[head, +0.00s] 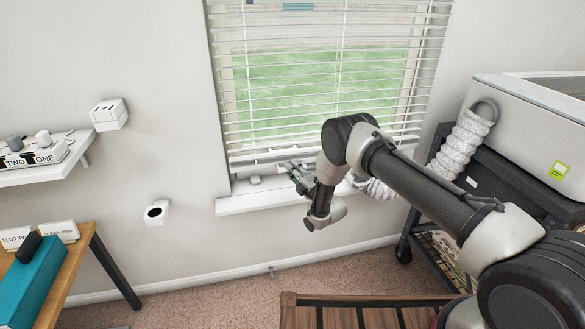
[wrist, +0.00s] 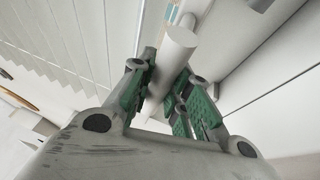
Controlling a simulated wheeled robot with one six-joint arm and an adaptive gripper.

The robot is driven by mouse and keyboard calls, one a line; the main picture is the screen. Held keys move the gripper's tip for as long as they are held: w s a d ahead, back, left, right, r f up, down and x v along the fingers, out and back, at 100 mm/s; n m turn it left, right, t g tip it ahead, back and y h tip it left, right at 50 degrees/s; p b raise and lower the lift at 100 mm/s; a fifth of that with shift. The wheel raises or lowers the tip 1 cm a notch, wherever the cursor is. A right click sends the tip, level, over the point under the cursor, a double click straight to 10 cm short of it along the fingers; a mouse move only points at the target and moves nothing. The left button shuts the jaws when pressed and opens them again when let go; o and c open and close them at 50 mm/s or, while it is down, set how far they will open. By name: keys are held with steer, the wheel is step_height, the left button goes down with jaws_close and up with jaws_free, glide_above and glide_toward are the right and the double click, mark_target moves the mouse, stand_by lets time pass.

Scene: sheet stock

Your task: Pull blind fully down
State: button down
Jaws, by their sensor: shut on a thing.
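The white slatted blind (head: 262,156) hangs over the window, with its slats apart and green showing between them. Its lower edge is a little above the window sill (head: 240,203), with a narrow gap at the left. My gripper (head: 298,174) is at the blind's lower edge, just above the sill. In the wrist view, my gripper (wrist: 162,88) has its green-padded fingers on both sides of a white round rod (wrist: 178,45) and is shut on it. Blind slats (wrist: 65,50) show at the left there. My arm hides the lower right of the blind.
A white ribbed hose (head: 463,142) runs from a white machine (head: 535,105) on a dark cart at the right. A shelf (head: 40,172) and a wooden table (head: 75,262) stand at the left. A slatted wooden piece (head: 370,312) is in front below.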

steer(key=shift+f, duration=0.3)
steer(key=c, duration=1.4)
jaws_free()
steer(key=shift+f, duration=0.15)
steer(key=shift+o, duration=0.4)
steer(key=v, duration=1.2)
steer(key=shift+r, duration=0.25)
